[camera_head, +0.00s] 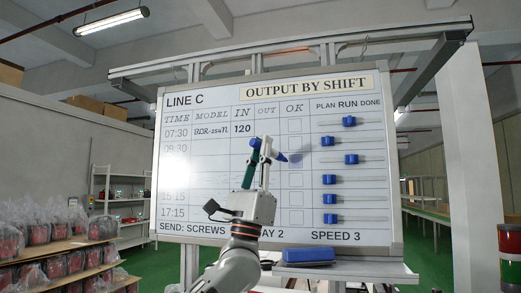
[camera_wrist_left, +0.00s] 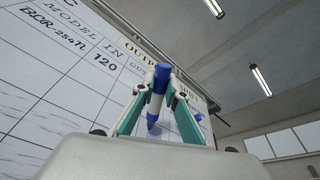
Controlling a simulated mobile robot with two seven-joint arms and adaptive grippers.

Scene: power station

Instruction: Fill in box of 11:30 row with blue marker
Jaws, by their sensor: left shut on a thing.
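My left gripper (camera_head: 262,158) is in front of the whiteboard (camera_head: 212,178), shut on a blue marker (camera_head: 279,156). In the left wrist view the blue-and-white marker (camera_wrist_left: 157,100) sits between the green fingers of the gripper (camera_wrist_left: 160,88). In the head view its blue end points right, toward the OK column (camera_head: 295,126) of boxes; whether it touches the board I cannot tell. My arm and gripper hide part of the middle and lower rows. My right gripper is out of view.
Blue sliders (camera_head: 351,160) run down the right side of the board. A blue eraser (camera_head: 308,254) lies on the ledge below it. Shelves with bagged red items (camera_head: 38,233) stand at left. The space right of the gripper before the board looks free.

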